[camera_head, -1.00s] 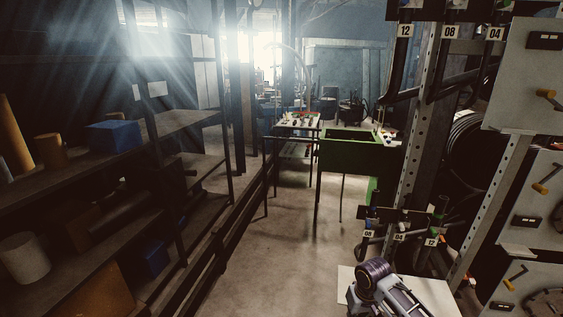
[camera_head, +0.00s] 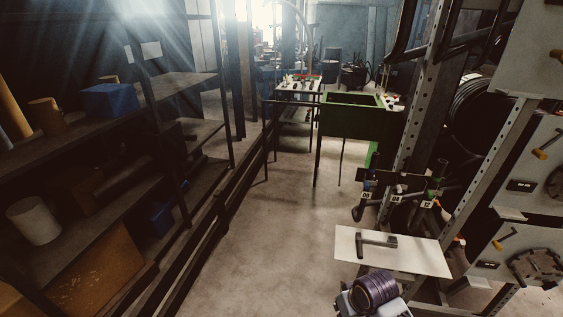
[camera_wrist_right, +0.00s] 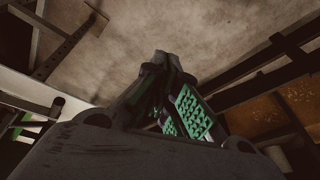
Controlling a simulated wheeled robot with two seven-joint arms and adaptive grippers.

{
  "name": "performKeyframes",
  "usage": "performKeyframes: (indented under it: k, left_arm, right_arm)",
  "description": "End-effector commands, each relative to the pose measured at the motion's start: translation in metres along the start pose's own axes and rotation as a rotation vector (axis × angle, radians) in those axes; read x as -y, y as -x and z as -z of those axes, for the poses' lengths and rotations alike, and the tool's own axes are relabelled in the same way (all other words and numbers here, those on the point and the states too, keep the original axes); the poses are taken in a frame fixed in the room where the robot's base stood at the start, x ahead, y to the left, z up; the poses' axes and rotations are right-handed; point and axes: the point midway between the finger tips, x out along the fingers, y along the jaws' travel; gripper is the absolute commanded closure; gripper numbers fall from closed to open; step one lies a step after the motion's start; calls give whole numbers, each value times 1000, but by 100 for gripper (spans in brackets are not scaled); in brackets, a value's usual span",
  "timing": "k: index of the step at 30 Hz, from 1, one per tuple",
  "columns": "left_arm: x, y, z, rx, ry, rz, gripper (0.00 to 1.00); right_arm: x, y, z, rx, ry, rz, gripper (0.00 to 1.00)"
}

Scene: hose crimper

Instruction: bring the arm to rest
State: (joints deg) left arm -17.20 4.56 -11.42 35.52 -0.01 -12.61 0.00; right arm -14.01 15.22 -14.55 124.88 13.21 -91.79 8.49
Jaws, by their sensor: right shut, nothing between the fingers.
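My right arm (camera_head: 373,294) shows at the bottom of the head view, in front of a small white table. Its gripper is out of that frame. In the right wrist view my right gripper (camera_wrist_right: 172,62) points away from the camera. Its fingers with green pads come together at the tips and hold nothing. Bare concrete floor (camera_wrist_right: 190,30) lies beyond the tips. My left gripper is in neither view.
A white tabletop (camera_head: 420,262) carries a dark handled tool (camera_head: 376,241). A rack (camera_head: 425,110) with hoses and numbered hooks stands right. Shelving (camera_head: 185,85) with a blue box (camera_head: 110,99) lines the left. A green bin (camera_head: 350,130) stands further back. The aisle floor (camera_head: 260,220) is clear.

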Motion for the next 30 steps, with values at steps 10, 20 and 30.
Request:
performKeyframes:
  k: [10,20,30]
  left_arm:
    - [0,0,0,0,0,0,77]
    - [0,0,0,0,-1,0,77]
    - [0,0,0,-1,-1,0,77]
  right_arm:
    - [-6,31,-40,-39,-19,-47,100]
    - [-16,50,-61,-51,-32,-89,100]
    - [-24,63,-74,-54,-42,-121,100]
